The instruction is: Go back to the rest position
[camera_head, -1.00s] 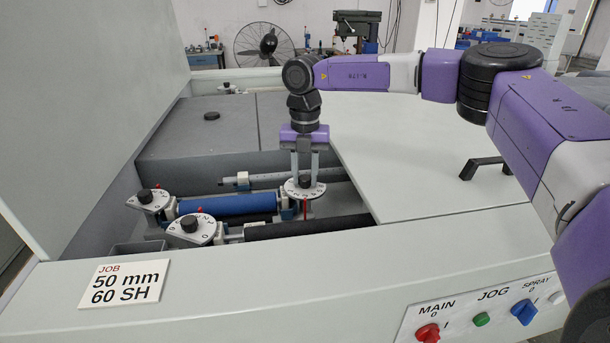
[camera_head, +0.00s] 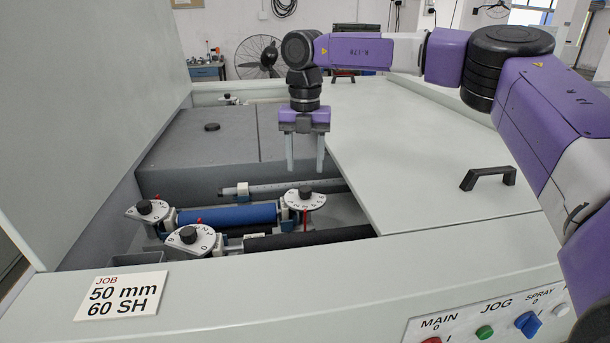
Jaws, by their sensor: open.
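My gripper (camera_head: 305,168) points down with its two fingers apart and nothing between them. It hangs above and behind the right dial (camera_head: 304,199), clear of its black knob. The right dial is a white marked plate with a red pointer below it. Two more dials with black knobs, the far-left dial (camera_head: 146,211) and the near-left dial (camera_head: 187,241), sit at the other end of the blue roller (camera_head: 228,215).
A light cover panel (camera_head: 430,180) with a black handle (camera_head: 488,178) lies to the right of the opening. A grey lid (camera_head: 200,145) lies at the back left. A raised panel (camera_head: 80,110) stands at left. The job card (camera_head: 122,295) and control panel (camera_head: 480,325) are in front.

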